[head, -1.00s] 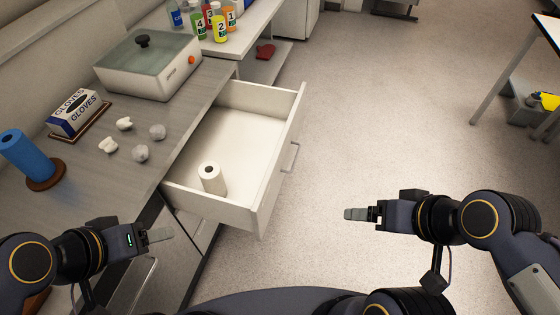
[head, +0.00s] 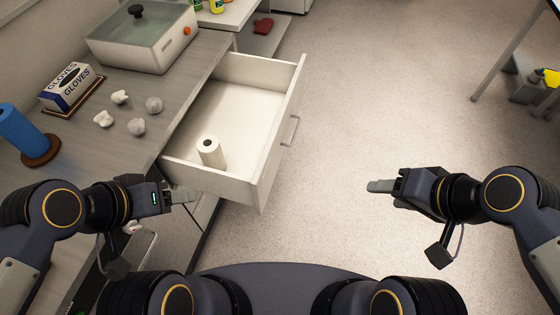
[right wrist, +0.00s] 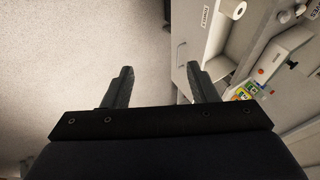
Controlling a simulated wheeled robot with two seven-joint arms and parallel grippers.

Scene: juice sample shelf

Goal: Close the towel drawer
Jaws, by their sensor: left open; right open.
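The towel drawer (head: 240,187) is pulled well out from under the grey counter in the head view. A white towel roll (head: 210,152) stands upright inside it near the front left corner. The drawer's bar handle (head: 290,131) is on its right-hand face. My left gripper (head: 184,196) is open and empty, just below the drawer's near side; I cannot tell whether it touches. My right gripper (head: 380,186) is open and empty over the floor, to the right of the drawer and apart from it. The right wrist view shows the drawer (right wrist: 212,45) beyond the open fingers (right wrist: 160,88).
The counter (head: 185,85) carries a glove box (head: 70,87), several crumpled pieces (head: 137,127), a blue roll (head: 20,132) on a stand and a lidded bath (head: 145,40). The floor (head: 385,110) right of the drawer is clear. A table (head: 515,55) stands far right.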

